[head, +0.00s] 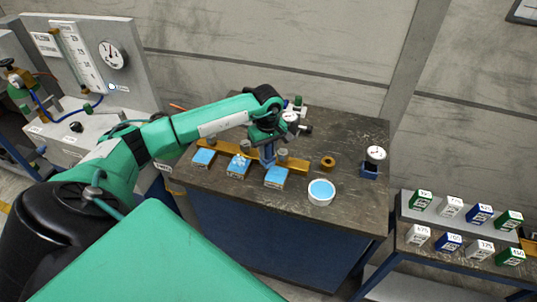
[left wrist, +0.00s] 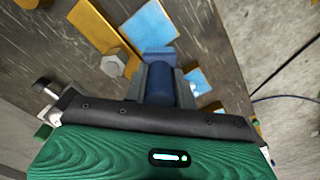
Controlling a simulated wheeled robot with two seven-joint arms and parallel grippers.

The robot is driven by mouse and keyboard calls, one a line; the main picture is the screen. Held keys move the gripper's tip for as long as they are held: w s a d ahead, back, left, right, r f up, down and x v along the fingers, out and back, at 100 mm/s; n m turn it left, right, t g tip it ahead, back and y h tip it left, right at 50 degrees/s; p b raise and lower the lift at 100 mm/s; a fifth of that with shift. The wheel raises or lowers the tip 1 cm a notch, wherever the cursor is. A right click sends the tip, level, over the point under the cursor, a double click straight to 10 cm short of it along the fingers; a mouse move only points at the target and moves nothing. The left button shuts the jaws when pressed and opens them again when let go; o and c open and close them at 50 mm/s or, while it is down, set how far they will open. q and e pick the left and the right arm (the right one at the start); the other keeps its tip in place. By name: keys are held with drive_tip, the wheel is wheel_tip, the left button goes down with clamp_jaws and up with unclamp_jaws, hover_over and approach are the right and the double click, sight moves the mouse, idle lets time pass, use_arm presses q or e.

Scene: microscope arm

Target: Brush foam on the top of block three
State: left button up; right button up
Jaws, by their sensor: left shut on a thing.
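Three blue-topped blocks stand in a row on the workbench: a left block (head: 203,157), a middle block (head: 238,167) with white foam lumps on top, and a right block (head: 276,178) whose top looks bare. My left gripper (head: 268,158) is above the bench, just behind the right block. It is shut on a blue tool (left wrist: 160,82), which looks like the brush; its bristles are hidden. In the left wrist view the right block (left wrist: 150,25) is beyond the tool, and the speckled middle block (left wrist: 197,80) is beside it. My right gripper is not in view.
A yellow bar (head: 220,155) with bolts runs behind the blocks. Small cartons (head: 449,242) fill a side rack. The bench's back right is clear.

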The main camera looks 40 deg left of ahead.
use_arm(q)
drive_tip(key=shift+a+r+p, duration=0.15)
drive_tip(key=shift+r+p, duration=0.05)
drive_tip(key=shift+r, duration=0.45)
drive_tip(key=shift+a+r+p, duration=0.15)
drive_tip(key=shift+r+p, duration=0.05)
drive_tip(key=shift+r, duration=0.4)
drive_tip(key=shift+d+r, duration=0.15)
drive_tip(key=shift+r, duration=0.5)
